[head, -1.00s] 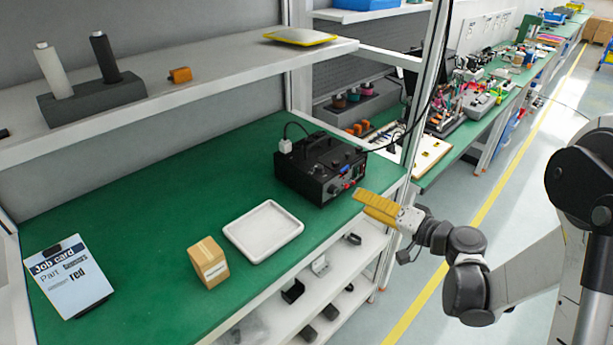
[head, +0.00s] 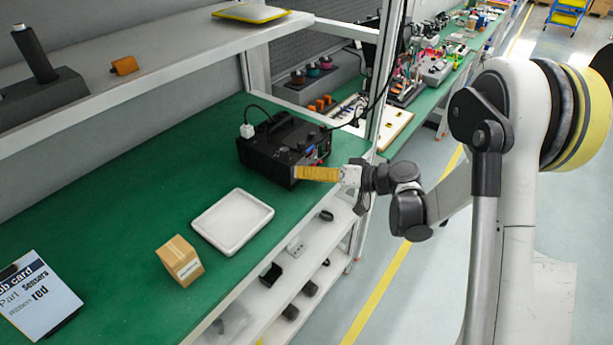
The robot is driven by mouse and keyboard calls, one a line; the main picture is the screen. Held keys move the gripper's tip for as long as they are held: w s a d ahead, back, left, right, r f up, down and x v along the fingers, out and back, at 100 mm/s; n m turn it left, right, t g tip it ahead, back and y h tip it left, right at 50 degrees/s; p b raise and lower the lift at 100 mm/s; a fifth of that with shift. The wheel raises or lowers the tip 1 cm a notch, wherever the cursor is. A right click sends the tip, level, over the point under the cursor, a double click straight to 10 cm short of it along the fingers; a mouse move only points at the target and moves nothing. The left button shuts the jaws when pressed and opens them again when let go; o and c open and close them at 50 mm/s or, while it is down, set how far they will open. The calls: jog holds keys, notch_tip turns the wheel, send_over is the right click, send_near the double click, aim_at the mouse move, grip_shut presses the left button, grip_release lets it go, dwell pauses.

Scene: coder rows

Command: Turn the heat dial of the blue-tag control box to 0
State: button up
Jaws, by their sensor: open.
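A black control box (head: 275,148) with a top handle stands on the green bench near its right end. Its front face carries small knobs, a blue spot (head: 310,151) and a red part; the dial markings are too small to read. My gripper (head: 302,173), with yellow fingers, is at the box's lower front right corner and covers part of the front face. The gap between the fingers is hard to see from here, and I cannot tell whether they touch the box. The heat dial cannot be singled out.
A white tray (head: 198,222) and a cardboard box (head: 180,258) lie on the bench, with a job card (head: 38,300) at the left. An upper shelf (head: 150,75) runs above. A metal post (head: 386,70) stands right of the control box.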

jog(key=shift+w+a, duration=0.1)
jog(key=shift+a, duration=0.1)
grip_shut()
jog(key=n+t+h+b, duration=0.1)
jog(key=n, duration=0.2)
jog(key=shift+h, duration=0.3)
